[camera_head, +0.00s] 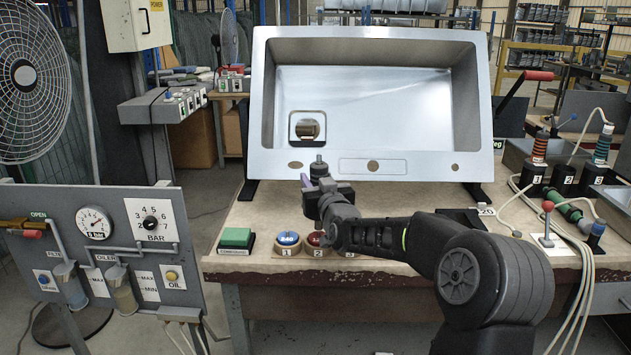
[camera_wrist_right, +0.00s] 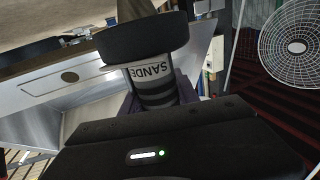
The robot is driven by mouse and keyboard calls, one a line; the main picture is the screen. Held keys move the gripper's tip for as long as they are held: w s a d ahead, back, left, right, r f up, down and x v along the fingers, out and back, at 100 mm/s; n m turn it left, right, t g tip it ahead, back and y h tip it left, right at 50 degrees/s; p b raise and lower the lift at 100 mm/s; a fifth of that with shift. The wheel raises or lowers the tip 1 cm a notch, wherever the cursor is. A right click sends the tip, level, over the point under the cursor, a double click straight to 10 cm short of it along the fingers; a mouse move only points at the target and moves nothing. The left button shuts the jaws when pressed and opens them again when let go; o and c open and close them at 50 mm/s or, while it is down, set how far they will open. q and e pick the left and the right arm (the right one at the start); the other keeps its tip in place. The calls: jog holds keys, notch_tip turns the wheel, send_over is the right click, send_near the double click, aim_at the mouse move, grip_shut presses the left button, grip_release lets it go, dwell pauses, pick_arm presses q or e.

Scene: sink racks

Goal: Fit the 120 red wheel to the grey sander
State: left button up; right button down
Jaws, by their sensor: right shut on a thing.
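My right gripper (camera_head: 320,186) is shut on the grey sander (camera_head: 319,167) and holds it above the table, in front of the sink. In the right wrist view the sander (camera_wrist_right: 155,90) has a grey banded body with lettering starting "SANDE" and a wide dark disc at one end. No red shows on that disc's visible side. The red wheel (camera_head: 316,239) sits on a round wooden stand marked 2 near the front edge, below my gripper and apart from the sander. My arm partly covers it. Its grit number cannot be read. My left gripper is not in view.
A blue wheel (camera_head: 288,238) sits on stand 1; what is on stand 3 is hidden by my arm. A green block (camera_head: 236,238) lies to the left. The tilted steel sink (camera_head: 365,165) stands behind. Striped tools (camera_head: 540,147), a green tool (camera_head: 569,207) and hoses crowd the right.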

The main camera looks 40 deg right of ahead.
aim_at(318, 162)
jog(key=shift+r+b, duration=0.15)
jog(key=shift+b, duration=0.6)
dwell(1.1)
jog(key=shift+f+b, duration=1.35)
jog(key=shift+b, duration=0.15)
dwell(0.5)
jog(key=shift+r, duration=0.1)
jog(key=shift+r+p, duration=2.2)
jog(key=shift+r, duration=1.8)
jog(key=shift+f, duration=0.1)
